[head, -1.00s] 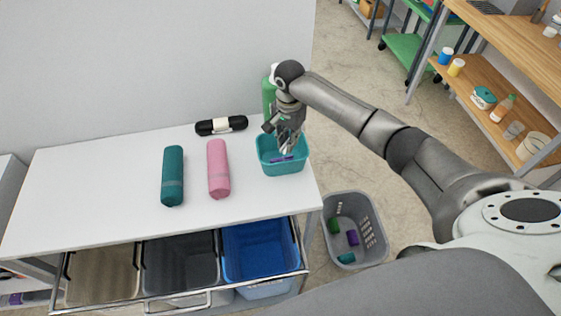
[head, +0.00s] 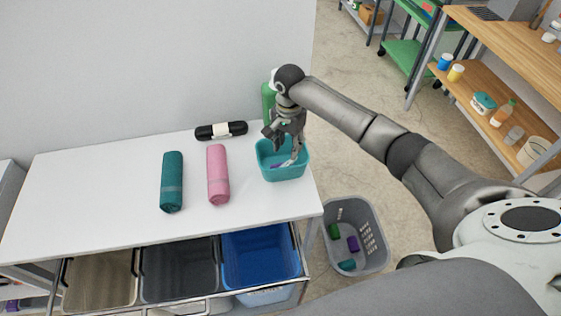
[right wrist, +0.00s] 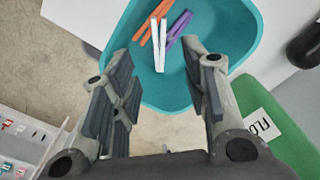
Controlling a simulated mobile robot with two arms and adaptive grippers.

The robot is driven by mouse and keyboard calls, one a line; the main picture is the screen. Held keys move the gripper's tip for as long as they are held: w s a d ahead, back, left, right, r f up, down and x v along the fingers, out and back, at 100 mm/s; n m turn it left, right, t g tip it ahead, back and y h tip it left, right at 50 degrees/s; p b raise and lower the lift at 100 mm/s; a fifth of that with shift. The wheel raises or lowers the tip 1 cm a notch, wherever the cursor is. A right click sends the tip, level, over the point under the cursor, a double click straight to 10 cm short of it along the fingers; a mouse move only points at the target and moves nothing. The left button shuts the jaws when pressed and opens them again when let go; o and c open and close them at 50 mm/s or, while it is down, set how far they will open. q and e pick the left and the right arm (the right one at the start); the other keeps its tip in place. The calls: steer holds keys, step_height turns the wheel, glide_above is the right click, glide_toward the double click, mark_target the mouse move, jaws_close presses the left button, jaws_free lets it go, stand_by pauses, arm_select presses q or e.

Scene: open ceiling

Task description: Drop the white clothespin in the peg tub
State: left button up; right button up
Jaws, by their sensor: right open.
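The peg tub is a teal open tub (head: 284,175) at the right end of the white table; it fills the top of the right wrist view (right wrist: 232,38). The white clothespin (right wrist: 159,45) shows inside the tub's outline, beside an orange clothespin (right wrist: 143,34) and overlapping a purple one (right wrist: 180,26). It looks to be in the tub, clear of the fingers; its exact contact is hard to tell. My right gripper (head: 284,146) is over the tub, fingers pointing down, spread wide apart and empty. My left gripper is out of view.
A green container (head: 268,98) stands just behind the tub. Teal (head: 172,182) and pink (head: 218,175) rolls and a black roll (head: 221,131) lie to the left. A grey basket (head: 372,228) is on the floor, right of the table.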

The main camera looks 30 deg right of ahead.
step_height(320, 180, up, 11)
steer(key=shift+r, duration=0.15)
stand_by(0.6)
